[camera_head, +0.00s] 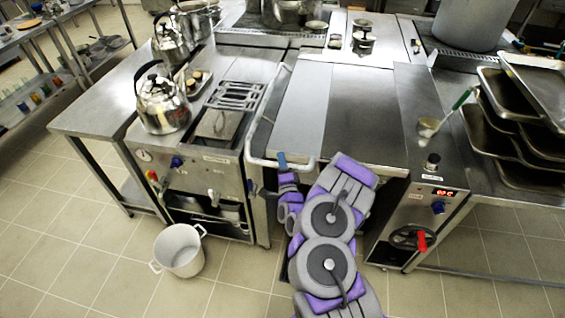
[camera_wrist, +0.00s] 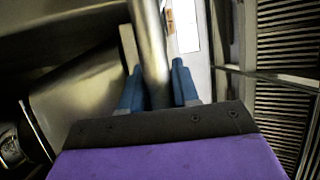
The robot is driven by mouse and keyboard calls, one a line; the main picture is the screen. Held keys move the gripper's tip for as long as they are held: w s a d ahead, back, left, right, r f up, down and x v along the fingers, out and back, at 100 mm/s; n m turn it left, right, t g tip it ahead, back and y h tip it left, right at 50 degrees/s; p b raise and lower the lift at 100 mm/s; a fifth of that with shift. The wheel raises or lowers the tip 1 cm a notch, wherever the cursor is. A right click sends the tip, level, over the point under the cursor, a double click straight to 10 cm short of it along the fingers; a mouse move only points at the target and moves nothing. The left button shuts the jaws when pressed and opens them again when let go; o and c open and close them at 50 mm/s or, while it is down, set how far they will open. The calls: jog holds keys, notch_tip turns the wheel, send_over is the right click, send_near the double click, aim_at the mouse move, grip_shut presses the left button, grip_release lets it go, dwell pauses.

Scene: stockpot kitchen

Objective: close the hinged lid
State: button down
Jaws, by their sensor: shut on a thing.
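The hinged lid (camera_head: 366,105) is a wide steel panel over the cooking unit at centre right. It looks nearly level with the worktop, but I cannot tell whether a small gap stays under its front edge. A steel bar handle (camera_head: 254,142) runs around its left side and front corner. My gripper (camera_head: 283,159) is at the front part of this handle. In the wrist view, the blue fingers of my gripper (camera_wrist: 158,85) are on both sides of the round steel bar (camera_wrist: 152,50), shut on it.
A stove with a kettle (camera_head: 163,102) and a grate (camera_head: 236,95) stands to the left. A white pot (camera_head: 179,250) is on the floor. Stacked trays (camera_head: 512,125) and a ladle (camera_head: 430,125) are at the right. The tiled floor at the lower left is otherwise clear.

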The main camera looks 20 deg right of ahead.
jog(key=shift+s+a+f, duration=0.1)
jog(key=shift+a+f, duration=0.1)
jog(key=shift+f, duration=0.05)
jog(key=c, duration=1.2)
grip_release()
jog(key=shift+a, duration=0.1)
jog(key=shift+o, duration=1.4)
jog(key=shift+a+r, duration=0.1)
jog(key=shift+r, duration=0.05)
jog(key=shift+s, duration=0.25)
jog(key=p+v, duration=0.3)
jog(key=v, duration=1.3)
jog(key=shift+s+p, duration=0.35)
jog(key=shift+p, duration=0.05)
jog(key=shift+a, duration=0.1)
